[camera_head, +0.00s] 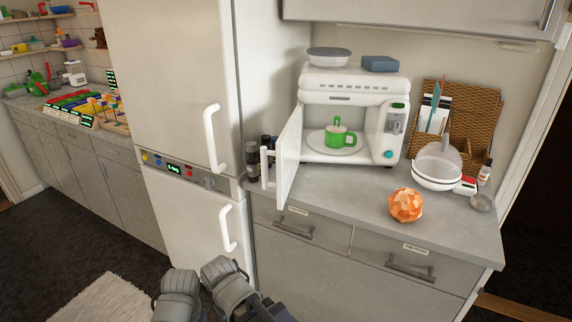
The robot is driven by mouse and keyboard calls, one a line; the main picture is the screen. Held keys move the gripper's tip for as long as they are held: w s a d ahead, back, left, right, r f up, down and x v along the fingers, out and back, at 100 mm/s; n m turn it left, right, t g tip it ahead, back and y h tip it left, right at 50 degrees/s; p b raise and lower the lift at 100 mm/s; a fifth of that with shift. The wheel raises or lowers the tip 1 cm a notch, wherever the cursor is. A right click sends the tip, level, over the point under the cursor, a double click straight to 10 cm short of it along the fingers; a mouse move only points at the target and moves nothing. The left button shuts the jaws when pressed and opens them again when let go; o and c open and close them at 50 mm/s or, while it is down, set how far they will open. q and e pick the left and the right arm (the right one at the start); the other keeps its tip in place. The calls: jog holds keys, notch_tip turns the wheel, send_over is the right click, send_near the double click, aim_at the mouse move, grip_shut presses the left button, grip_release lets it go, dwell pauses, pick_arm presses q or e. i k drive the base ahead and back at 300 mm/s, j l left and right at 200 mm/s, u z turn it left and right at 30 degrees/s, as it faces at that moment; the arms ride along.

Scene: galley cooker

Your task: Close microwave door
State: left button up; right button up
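The white microwave (349,86) stands on the grey counter with its front open. Its door (288,160) is hinged at the left and swung well outward toward me. The door handle (266,168) is a white vertical bar at the door's free left edge. Inside the microwave, a green mug (339,137) stands on a round white plate (322,146). Two grey parts of my own arms show at the bottom edge, left of middle, far below and apart from the door. I see no gripper fingertips in this view.
A white fridge (167,77) stands left of the microwave, with dark jars (252,159) between them. An orange faceted ball (405,205) lies on the counter (345,196) in front. White bowls (437,168) and a wicker basket (468,112) are at the right. A wall cabinet (420,15) hangs above.

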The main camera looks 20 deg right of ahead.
aim_at(287, 153)
jog(key=i+j, duration=0.2)
jog(key=i, duration=0.15)
jog(key=i+j, duration=0.25)
jog(key=i+j+z, duration=0.2)
jog(key=i+j, duration=0.2)
jog(key=i, duration=0.25)
jog(key=z, duration=1.45)
jog(key=k+l, duration=0.1)
jog(key=k, duration=0.3)
